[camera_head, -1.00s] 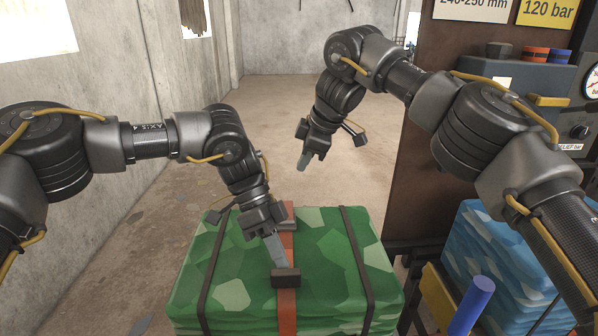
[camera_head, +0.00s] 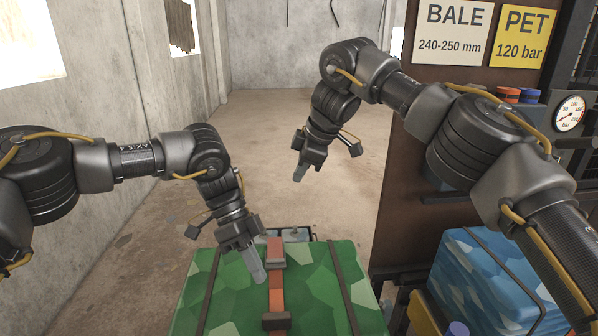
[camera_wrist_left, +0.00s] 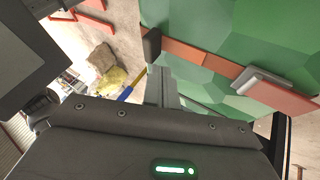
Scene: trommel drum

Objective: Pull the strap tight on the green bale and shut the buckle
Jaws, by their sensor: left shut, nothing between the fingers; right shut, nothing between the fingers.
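The green camouflage-patterned bale (camera_head: 315,290) stands at the bottom middle of the head view. An orange-red strap (camera_head: 276,290) runs over its top. A dark block (camera_head: 276,321) sits on the near part of the strap, and a dark fitting (camera_head: 275,252) on the far part. In the left wrist view, the strap (camera_wrist_left: 190,53) carries a grey lever-like fitting (camera_wrist_left: 258,80); I cannot tell if it is closed. My left gripper (camera_head: 260,277) is shut and empty, just left of the strap, between the two fittings. My right gripper (camera_head: 299,173) is shut and empty, held beyond the bale.
Two thin dark bands (camera_head: 343,285) cross the bale on either side of the strap. A blue bale (camera_head: 490,280) stands at the right beside a brown machine panel (camera_head: 450,130) with a gauge (camera_head: 569,114). The floor (camera_head: 150,215) to the left is open.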

